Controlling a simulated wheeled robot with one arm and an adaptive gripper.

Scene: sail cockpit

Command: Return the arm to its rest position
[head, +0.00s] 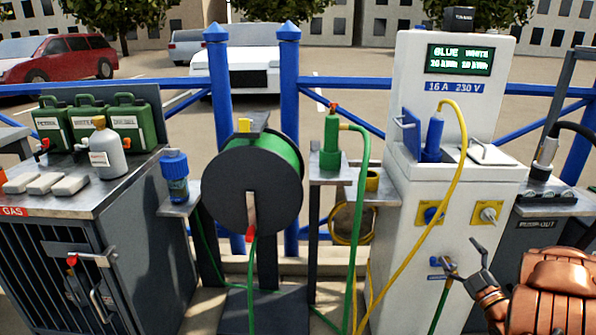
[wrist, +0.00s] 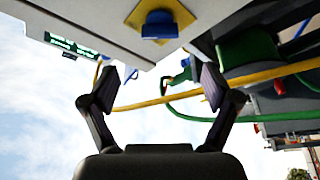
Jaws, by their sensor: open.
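My gripper (head: 462,254) is at the lower right in the head view, in front of the white power pedestal (head: 400,250). My brown arm comes in from the lower right corner. In the wrist view my gripper (wrist: 160,78) has its two fingers spread apart with nothing held between them. A yellow cable (wrist: 255,78) crosses behind the fingers there. A blue socket on a yellow plate (wrist: 160,22) shows above the fingers in that view. I cannot tell how far the fingertips are from the pedestal face.
A blue plug (head: 432,138) with a yellow cable (head: 459,130) stands on the pedestal's ledge. To the left are a green hose reel (head: 248,187), a green nozzle (head: 331,140) and a gas cabinet (head: 100,255). A grey unit (head: 545,225) stands close right of the pedestal.

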